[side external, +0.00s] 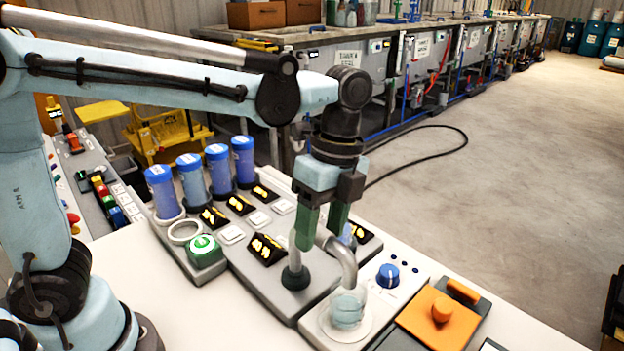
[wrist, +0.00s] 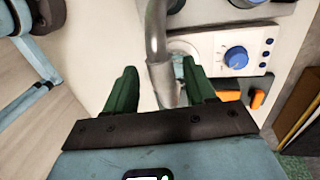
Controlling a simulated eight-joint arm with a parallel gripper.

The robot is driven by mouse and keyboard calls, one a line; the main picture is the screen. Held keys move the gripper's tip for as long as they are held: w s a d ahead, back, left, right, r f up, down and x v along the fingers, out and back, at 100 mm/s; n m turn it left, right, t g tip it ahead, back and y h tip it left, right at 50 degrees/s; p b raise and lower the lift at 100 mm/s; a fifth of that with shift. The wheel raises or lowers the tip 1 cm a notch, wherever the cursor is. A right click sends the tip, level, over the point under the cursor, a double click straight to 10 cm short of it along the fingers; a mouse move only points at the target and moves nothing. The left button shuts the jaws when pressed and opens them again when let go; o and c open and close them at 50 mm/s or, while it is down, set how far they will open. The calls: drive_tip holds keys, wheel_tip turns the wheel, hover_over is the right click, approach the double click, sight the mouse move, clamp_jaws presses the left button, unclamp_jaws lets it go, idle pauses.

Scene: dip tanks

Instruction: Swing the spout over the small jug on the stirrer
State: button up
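The grey curved spout (side external: 342,256) rises from a post with a black foot (side external: 295,277). Its bent end points down at the small clear jug (side external: 346,312), and in the side view the outlet overlaps the jug's top. The jug holds pale blue liquid and stands on the round white plate of the stirrer (side external: 378,330). My gripper (side external: 321,232) is above the console with green fingers pointing down. In the wrist view the fingers (wrist: 160,90) are apart, with the spout (wrist: 157,50) between them. A gap shows on the spout's left; the right finger is close, and contact is unclear.
A blue knob (side external: 388,276) is on the stirrer, with an orange block (side external: 441,310) to its right. Several blue-capped bottles (side external: 191,178) stand at the back left of the console.

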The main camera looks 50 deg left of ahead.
drive_tip(key=shift+w+r, duration=0.1)
wheel_tip(320, 180, up, 12)
drive_tip(key=w, duration=0.2)
idle(0.6)
drive_tip(key=shift+w+f, duration=0.1)
drive_tip(key=shift+f, duration=0.1)
drive_tip(key=s+a+f+n+t, duration=0.2)
drive_tip(key=a+f+n+t, duration=0.2)
drive_tip(key=n, duration=0.5)
drive_tip(key=s+a+f+n+t, duration=0.3)
drive_tip(key=a+f+n+t, duration=0.2)
drive_tip(key=a+f+n, duration=0.4)
drive_tip(key=shift+f, duration=0.55)
drive_tip(key=shift+s, duration=0.1)
